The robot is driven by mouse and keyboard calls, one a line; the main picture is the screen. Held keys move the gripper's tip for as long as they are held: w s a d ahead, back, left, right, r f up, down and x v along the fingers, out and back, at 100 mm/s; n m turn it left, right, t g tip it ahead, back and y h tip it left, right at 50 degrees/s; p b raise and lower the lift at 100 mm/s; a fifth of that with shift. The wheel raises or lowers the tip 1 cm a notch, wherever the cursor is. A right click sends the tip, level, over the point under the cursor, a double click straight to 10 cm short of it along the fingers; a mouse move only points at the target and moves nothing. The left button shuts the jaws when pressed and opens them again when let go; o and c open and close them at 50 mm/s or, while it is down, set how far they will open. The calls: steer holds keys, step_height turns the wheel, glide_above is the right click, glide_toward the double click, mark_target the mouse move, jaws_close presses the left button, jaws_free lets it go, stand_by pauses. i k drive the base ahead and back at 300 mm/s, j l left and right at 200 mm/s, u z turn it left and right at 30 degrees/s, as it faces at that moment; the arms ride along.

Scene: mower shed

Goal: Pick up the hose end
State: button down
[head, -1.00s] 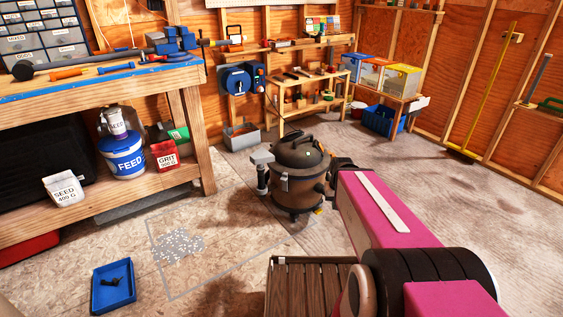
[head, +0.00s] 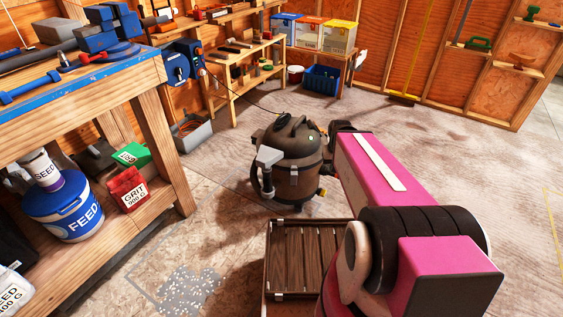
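A dark brown and black shop vacuum (head: 300,176) stands upright on the floor near the middle of the head view. A grey flat nozzle (head: 268,156) sits at its left side, with a black tube (head: 264,184) below it; this looks like the hose end, resting against the vacuum. The rest of the hose is hard to make out. My pink arm reaches from the lower right toward the vacuum's right side.
A workbench (head: 95,88) fills the left, with a FEED bucket (head: 65,212) and red GRIT bag (head: 128,188) on its lower shelf. White bits (head: 190,290) lie on the floor at lower left. A cable runs behind the vacuum. The floor to the right is clear.

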mark_target(266, 179)
steer(key=i+j, duration=0.1)
steer(key=j, duration=1.3)
steer(key=l+u, duration=0.2)
steer(key=u, duration=0.65)
steer(key=k+l+u, duration=0.2)
steer(key=l+u, duration=0.15)
steer(key=k+l+u, duration=0.75)
steer(key=k+l, duration=0.45)
steer(key=k, duration=0.05)
